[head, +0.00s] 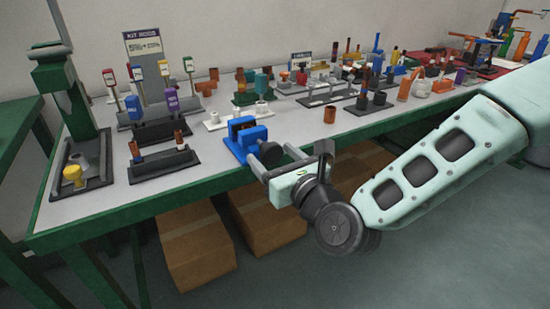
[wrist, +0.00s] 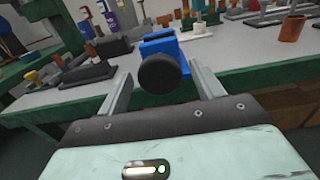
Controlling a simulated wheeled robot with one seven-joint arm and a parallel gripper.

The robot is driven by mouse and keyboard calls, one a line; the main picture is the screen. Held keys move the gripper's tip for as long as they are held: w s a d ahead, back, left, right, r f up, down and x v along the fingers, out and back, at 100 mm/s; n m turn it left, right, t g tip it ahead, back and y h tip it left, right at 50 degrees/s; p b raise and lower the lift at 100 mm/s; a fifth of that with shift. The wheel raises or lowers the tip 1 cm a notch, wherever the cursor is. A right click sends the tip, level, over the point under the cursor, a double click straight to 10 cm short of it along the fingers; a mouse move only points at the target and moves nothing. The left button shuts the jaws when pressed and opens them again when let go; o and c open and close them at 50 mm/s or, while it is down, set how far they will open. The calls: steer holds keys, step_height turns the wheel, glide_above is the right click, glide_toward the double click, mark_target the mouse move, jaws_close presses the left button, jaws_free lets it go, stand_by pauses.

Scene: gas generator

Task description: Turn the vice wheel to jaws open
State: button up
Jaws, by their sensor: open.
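A blue vice (head: 246,140) stands at the front edge of the workbench. Its round dark wheel (head: 271,154) faces out over the edge towards my gripper. The vice (wrist: 158,46) and the wheel (wrist: 160,71) are near the middle of the wrist view. My gripper (head: 275,160) is open, with one finger on each side of the wheel. In the wrist view, gaps show between the wheel and both fingers, so neither appears to touch it. Dark jaw faces show at the vice's top; how far apart they are I cannot tell.
The workbench (head: 190,189) has a green front edge just below the vice. A black rack (head: 160,164) stands to the left, and a white block with small cylinders (head: 238,117) is behind. Cardboard boxes (head: 195,243) stand under the bench. The floor in front is clear.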

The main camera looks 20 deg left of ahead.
steer(key=c, duration=1)
